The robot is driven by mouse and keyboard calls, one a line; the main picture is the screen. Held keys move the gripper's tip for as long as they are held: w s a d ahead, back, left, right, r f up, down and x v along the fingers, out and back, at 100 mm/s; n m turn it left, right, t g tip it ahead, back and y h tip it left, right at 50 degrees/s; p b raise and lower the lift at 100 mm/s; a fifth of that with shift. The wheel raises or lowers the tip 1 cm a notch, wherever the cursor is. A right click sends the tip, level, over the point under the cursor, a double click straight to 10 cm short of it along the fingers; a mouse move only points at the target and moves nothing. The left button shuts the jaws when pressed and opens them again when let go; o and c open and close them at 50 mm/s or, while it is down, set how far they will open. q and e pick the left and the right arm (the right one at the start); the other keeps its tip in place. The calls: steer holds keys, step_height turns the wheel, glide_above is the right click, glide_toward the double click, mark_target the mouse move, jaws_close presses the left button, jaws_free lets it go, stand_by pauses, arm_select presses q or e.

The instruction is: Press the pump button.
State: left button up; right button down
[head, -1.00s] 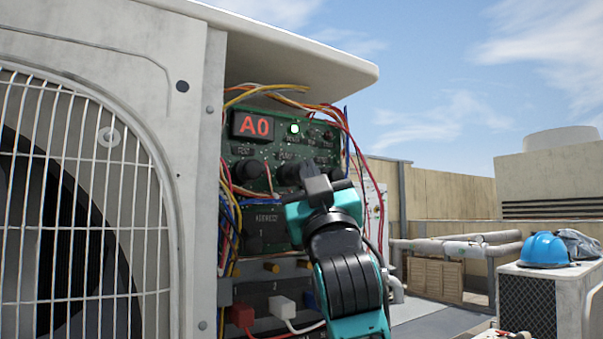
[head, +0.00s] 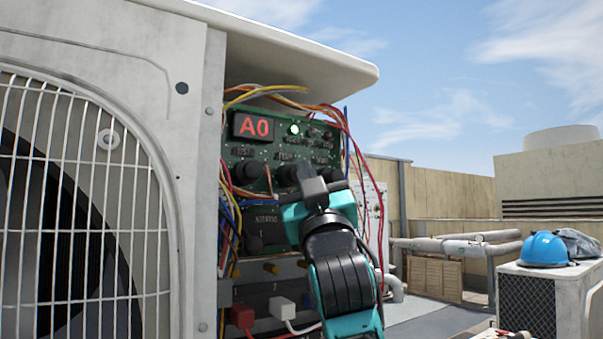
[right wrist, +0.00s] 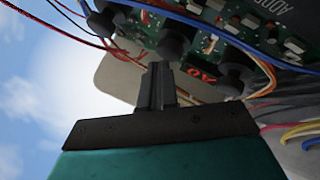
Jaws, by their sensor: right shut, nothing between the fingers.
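The green control board (head: 270,153) is mounted inside the open side of the condenser unit. It carries a red display reading A0 (head: 253,127), a lit green light (head: 294,129) and round black buttons in a row. The left button (head: 247,171) and the middle button (head: 287,174) show; their labels are too small to read surely. My right gripper (head: 306,176) is shut and empty, its tips in front of the board just right of the middle button. In the right wrist view its tips (right wrist: 157,72) point towards the middle button (right wrist: 175,43); contact cannot be told.
Loose coloured wires (head: 345,140) hang around the board. An ADDRESS panel (head: 262,232) sits below it, with red and white connectors (head: 281,307) lower down. The fan grille (head: 85,200) is left. A blue hard hat (head: 545,250) rests on another unit at right.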

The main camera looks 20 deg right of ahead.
steer(key=shift+w, duration=0.1)
stand_by(0.3)
steer(key=shift+s+f, duration=0.1)
steer(key=shift+s, duration=0.35)
steer(key=shift+s+d, duration=0.1)
steer(key=s, duration=0.4)
steer(key=s+p, duration=0.1)
steer(key=shift+s+d, duration=0.4)
stand_by(0.4)
